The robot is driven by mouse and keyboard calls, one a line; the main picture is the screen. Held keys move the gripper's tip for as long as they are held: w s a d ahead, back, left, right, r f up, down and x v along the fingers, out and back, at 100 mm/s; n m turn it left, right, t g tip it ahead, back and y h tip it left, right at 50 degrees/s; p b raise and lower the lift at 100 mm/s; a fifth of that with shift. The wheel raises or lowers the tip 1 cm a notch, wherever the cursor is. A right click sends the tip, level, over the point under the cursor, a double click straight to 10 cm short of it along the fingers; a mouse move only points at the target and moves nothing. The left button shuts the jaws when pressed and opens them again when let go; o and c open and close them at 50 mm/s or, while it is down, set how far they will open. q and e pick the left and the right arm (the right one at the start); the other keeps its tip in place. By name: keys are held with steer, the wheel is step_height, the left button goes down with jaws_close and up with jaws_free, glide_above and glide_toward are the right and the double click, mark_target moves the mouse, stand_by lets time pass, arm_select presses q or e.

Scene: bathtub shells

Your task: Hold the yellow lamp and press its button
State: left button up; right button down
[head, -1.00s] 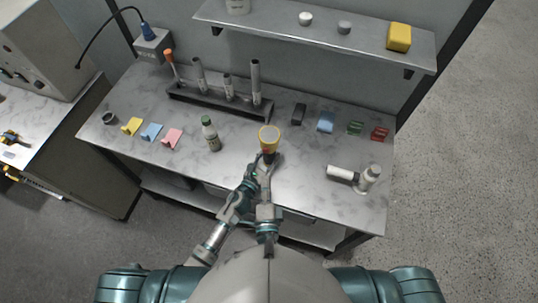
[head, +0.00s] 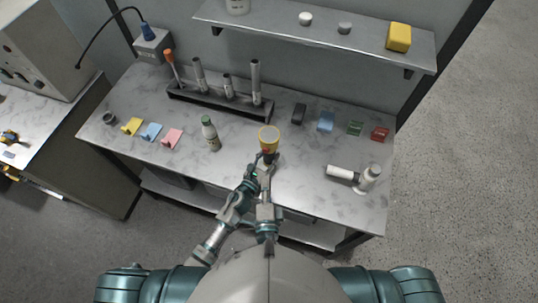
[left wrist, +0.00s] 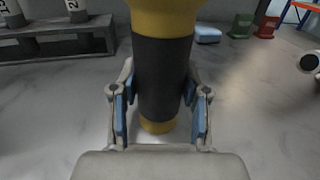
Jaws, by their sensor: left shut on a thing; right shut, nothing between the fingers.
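The yellow lamp (head: 269,136) has a wide yellow head and stands roughly upright over the front middle of the bench. In the left wrist view its dark grip (left wrist: 161,80) is between the blue finger pads, with a yellow end cap below. My left gripper (left wrist: 160,105) is shut on this grip. My right gripper (head: 266,170) is shut and empty, close to the lamp's near side below its head. The button is not clearly visible, and I cannot tell whether the right fingertips touch the lamp.
A bottle with a green cap (head: 210,134) stands left of the lamp. A white cylindrical device (head: 366,178) is at the right. A dark rack (head: 220,105) with tubes stands behind. Small coloured items line both sides. Bare bench top (head: 310,190) lies right of the lamp.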

stand_by(0.9)
steer(key=s+d+m+y, duration=0.1)
steer(key=m+y, duration=0.2)
steer(key=m, duration=0.7)
steer(key=s+d+f+m+y, duration=0.1)
steer(key=d+m+y, duration=0.1)
steer(key=m, duration=0.9)
steer(key=s+d+m+g+y, duration=0.1)
steer(key=s+m+y, duration=0.1)
steer(key=m, duration=0.8)
steer(key=shift+d+f+m+y, duration=0.2)
steer(key=shift+f+m+y, duration=0.15)
steer(key=shift+y, duration=0.45)
